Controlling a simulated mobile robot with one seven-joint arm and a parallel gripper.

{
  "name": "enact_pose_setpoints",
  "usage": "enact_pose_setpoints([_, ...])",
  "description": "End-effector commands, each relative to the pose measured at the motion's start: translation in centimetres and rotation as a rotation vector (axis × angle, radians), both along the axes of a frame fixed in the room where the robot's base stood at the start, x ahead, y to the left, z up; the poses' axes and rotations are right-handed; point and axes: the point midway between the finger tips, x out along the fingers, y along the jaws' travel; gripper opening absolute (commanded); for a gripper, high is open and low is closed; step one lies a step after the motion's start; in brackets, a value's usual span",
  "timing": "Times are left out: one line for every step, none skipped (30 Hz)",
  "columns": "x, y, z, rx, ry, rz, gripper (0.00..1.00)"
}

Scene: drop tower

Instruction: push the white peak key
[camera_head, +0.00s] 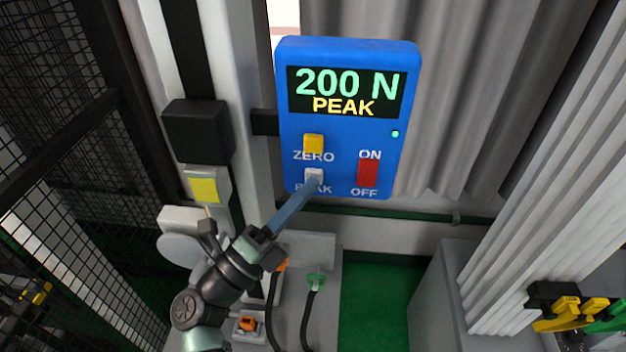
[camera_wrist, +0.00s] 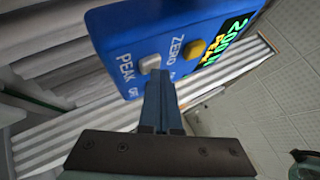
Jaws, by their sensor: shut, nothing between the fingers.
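The white peak key (camera_head: 314,174) sits at the lower left of the blue meter box (camera_head: 345,133), above the PEAK label. The display (camera_head: 346,93) reads 200 N with PEAK in yellow below it. My gripper (camera_head: 314,184) is shut and empty, its tip at the white key and covering part of the PEAK label. In the wrist view the white key (camera_wrist: 150,63) shows just beyond the tips of my gripper (camera_wrist: 155,76). I cannot tell whether the tip touches the key.
The yellow zero key (camera_head: 313,144) is directly above the white key. A red on/off switch (camera_head: 368,173) is to its right. A green lamp (camera_head: 395,134) is lit. A black box (camera_head: 197,131) on the post stands left, and grey curtains hang right.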

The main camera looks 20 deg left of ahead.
Motion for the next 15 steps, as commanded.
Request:
enact_pose_setpoints([0.10,0.01,-0.01,0.000,0.000,0.000,0.00])
enact_pose_setpoints([0.10,0.01,0.01,0.000,0.000,0.000,0.00])
enact_pose_setpoints([0.09,0.01,0.03,0.000,0.000,0.000,0.00])
enact_pose_setpoints([0.09,0.01,0.03,0.000,0.000,0.000,0.00])
enact_pose_setpoints([0.09,0.01,0.03,0.000,0.000,0.000,0.00])
enact_pose_setpoints([0.08,0.01,0.04,0.000,0.000,0.000,0.00])
enact_pose_setpoints([0.08,0.01,0.04,0.000,0.000,0.000,0.00])
enact_pose_setpoints([0.08,0.01,0.04,0.000,0.000,0.000,0.00])
enact_pose_setpoints([0.07,0.01,0.04,0.000,0.000,0.000,0.00])
enact_pose_setpoints([0.04,0.01,0.04,0.000,0.000,0.000,0.00])
enact_pose_setpoints([0.00,0.00,0.05,0.000,0.000,0.000,0.00])
enact_pose_setpoints([-0.09,-0.03,0.06,0.000,0.000,0.000,0.00])
enact_pose_setpoints([-0.19,-0.05,0.07,0.000,0.000,0.000,0.00])
enact_pose_setpoints([-0.30,-0.08,0.08,0.000,0.000,0.000,0.00])
enact_pose_setpoints([-0.49,-0.14,0.09,0.000,0.000,0.000,0.00])
